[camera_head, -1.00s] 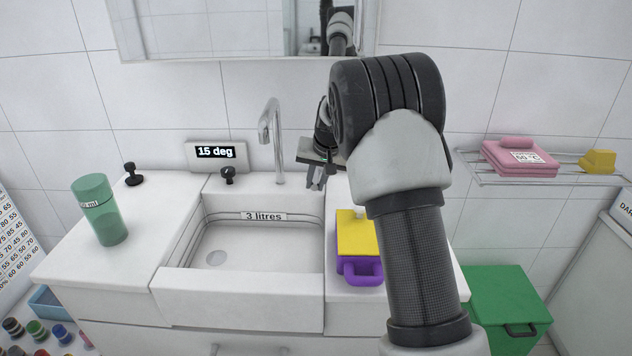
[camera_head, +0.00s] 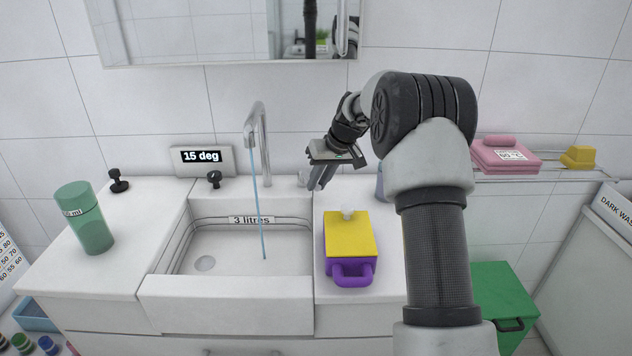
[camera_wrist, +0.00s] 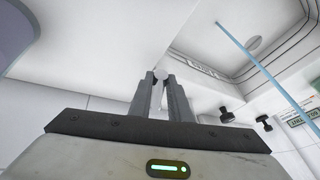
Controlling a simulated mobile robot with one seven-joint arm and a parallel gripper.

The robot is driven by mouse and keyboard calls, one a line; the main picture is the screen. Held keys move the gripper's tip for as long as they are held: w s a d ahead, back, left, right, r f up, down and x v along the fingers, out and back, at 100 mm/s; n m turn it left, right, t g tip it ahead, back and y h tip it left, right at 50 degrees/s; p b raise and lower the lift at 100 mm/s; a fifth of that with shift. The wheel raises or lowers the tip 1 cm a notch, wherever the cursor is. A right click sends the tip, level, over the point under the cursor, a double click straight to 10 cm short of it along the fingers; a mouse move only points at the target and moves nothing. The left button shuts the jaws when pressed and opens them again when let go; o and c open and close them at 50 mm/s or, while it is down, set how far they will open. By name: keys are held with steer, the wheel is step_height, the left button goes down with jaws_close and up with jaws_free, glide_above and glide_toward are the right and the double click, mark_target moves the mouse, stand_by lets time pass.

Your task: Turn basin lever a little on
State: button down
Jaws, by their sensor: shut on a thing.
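The basin tap (camera_head: 257,130) stands behind the white basin (camera_head: 226,290), and a thin stream of water (camera_head: 259,215) falls from it into the bowl. My gripper (camera_head: 316,182) is right of the tap, low over the counter. In the wrist view its fingers (camera_wrist: 160,82) are closed around a small pale round-ended piece (camera_wrist: 161,74), which looks like the basin lever. In the head view the fingers hide most of the lever. The water stream also shows in the wrist view (camera_wrist: 262,68).
A purple box with a yellow lid (camera_head: 350,235) stands on the counter below my gripper. A display (camera_head: 203,161) reads 15 deg, with black knobs (camera_head: 214,180) nearby. A green bottle (camera_head: 84,218) stands left. A rack with pink towels (camera_head: 505,155) is right.

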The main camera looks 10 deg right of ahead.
steer(key=c, duration=1.6)
jaws_free()
steer(key=shift+c, duration=0.2)
steer(key=p+v, duration=0.2)
steer(key=v, duration=1.5)
steer(key=shift+r+p, duration=0.2)
steer(key=shift+p, duration=0.1)
steer(key=shift+s, duration=0.15)
